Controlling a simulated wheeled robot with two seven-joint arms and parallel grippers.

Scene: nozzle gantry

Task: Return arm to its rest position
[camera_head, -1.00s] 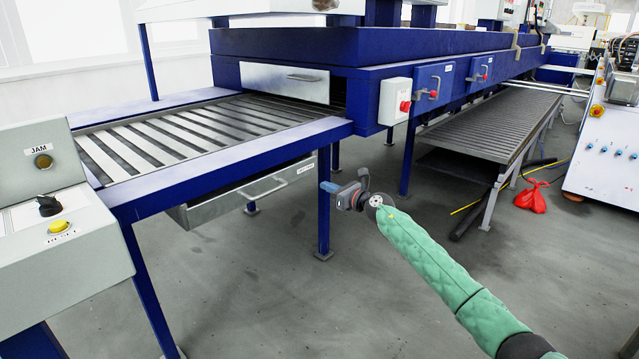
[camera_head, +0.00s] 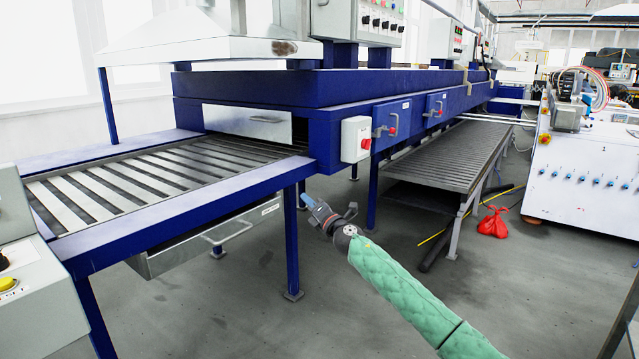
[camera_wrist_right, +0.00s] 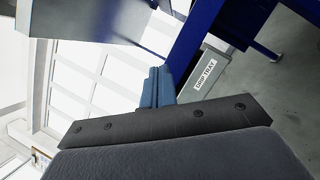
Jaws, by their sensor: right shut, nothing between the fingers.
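My right arm, in a green padded sleeve, reaches in from the lower right of the head view. Its gripper (camera_head: 309,203) is shut and empty, held in the air in front of the blue machine (camera_head: 250,88) near one of its legs. In the right wrist view the blue fingertips (camera_wrist_right: 157,88) are together with nothing between them. Behind them is a grey drawer front labelled DRIP TRAY (camera_wrist_right: 207,72). My left gripper is not in view.
A slatted conveyor (camera_head: 150,175) stands at left, with a control box (camera_head: 35,290) in front of it. A dark slatted rack (camera_head: 450,155) and a red bag (camera_head: 493,222) are at right. A white cabinet (camera_head: 580,170) stands far right. Grey floor is open in front.

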